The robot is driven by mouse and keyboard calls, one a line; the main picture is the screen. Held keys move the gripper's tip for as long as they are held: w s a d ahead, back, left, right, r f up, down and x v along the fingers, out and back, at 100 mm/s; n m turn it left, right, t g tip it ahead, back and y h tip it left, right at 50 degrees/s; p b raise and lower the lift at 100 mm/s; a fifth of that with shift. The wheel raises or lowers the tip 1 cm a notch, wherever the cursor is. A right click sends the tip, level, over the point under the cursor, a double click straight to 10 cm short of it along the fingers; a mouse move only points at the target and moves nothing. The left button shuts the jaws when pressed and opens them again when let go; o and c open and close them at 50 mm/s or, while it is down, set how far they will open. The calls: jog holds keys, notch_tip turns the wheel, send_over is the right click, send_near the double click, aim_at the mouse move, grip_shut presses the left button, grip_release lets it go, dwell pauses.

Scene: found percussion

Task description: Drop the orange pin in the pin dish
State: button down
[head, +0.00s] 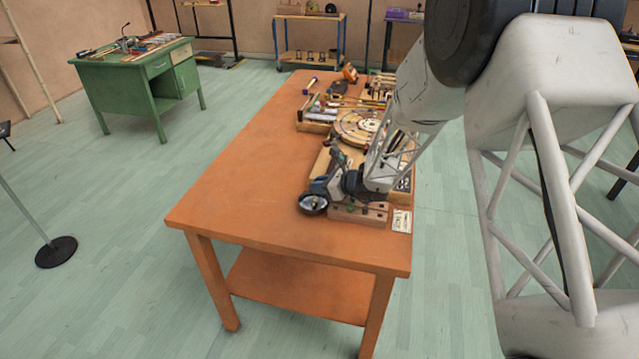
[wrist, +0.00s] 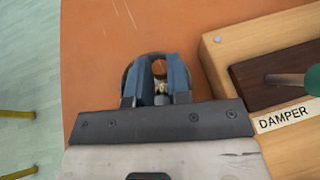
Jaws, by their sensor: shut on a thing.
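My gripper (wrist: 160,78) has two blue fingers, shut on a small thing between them. An orange-brown rounded part, which looks like the orange pin (wrist: 159,68), shows between the fingertips, with a small yellowish bit nearer the wrist. A dark round rim, seemingly the pin dish (wrist: 127,78), shows around and behind the fingers in the wrist view. In the head view the dark round dish (head: 313,204) is near the table's front, with my gripper (head: 322,187) just above and beside it. The fingers hide most of the dish's inside; I cannot tell whether the pin touches it.
A wooden block with a dark inset, a green-handled part and a DAMPER label (wrist: 284,117) lies right of my gripper. Wooden percussion pieces, including a round board (head: 357,127), crowd the table's right side. The orange table's left side (head: 235,180) is clear.

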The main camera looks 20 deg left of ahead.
jog(key=c, duration=1)
grip_release()
jog(key=shift+d, duration=0.1)
jog(key=v, duration=0.7)
jog(key=shift+d+r, duration=0.25)
jog(key=shift+s, duration=0.1)
jog(key=shift+r, duration=0.1)
